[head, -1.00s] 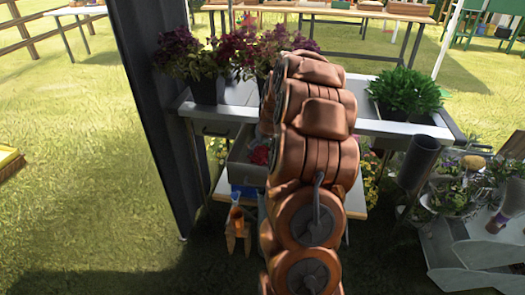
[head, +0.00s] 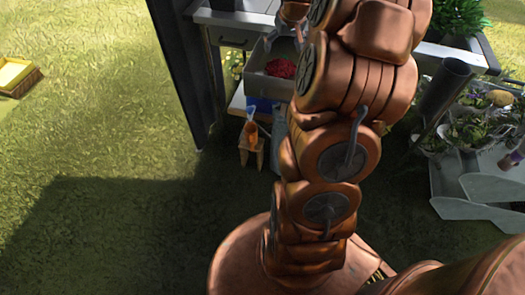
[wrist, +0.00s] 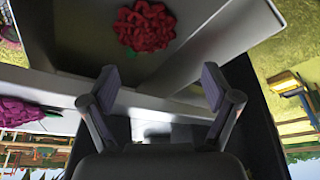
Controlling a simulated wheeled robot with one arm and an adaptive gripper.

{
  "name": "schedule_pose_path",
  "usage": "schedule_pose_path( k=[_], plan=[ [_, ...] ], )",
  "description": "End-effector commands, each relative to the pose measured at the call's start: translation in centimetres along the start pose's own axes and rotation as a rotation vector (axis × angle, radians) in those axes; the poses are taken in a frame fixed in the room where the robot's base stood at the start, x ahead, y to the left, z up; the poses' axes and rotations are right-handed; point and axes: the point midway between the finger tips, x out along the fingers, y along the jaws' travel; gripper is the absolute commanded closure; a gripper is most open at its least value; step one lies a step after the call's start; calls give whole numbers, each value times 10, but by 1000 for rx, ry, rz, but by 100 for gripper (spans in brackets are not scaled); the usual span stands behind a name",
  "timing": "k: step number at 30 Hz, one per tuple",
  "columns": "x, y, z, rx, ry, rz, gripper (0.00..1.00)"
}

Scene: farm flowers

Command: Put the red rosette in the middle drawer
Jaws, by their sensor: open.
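The red rosette (head: 281,70) lies inside an open grey drawer (head: 268,87) under the table. This drawer is just right of a closed one (head: 236,39); my arm hides what is further right. In the wrist view the rosette (wrist: 145,26) rests on the drawer's bottom, beyond my fingertips and apart from them. My gripper (wrist: 160,84) is open with nothing between its fingers, and is over the drawer's edge. In the head view only a part of the gripper shows above the drawer, beside my arm.
Purple flowers (wrist: 30,110) stand on the tabletop. A dark cylinder (head: 446,88) and several potted plants (head: 475,125) are at the right. A small wooden stool (head: 252,148) with an orange item is below the drawer.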

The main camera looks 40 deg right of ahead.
Motion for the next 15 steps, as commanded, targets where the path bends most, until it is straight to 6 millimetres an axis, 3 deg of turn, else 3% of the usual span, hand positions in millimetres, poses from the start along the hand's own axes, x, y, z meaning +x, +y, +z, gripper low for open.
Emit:
schedule_pose_path(
  k=[5, 9, 15],
  plan=[
    [-21, -83, 41, -84, -93, -56, 12],
    [-42, -143, 94, -150, -191, -90, 12],
    [-73, -200, 182, -235, -331, -100, 12]
  ],
)
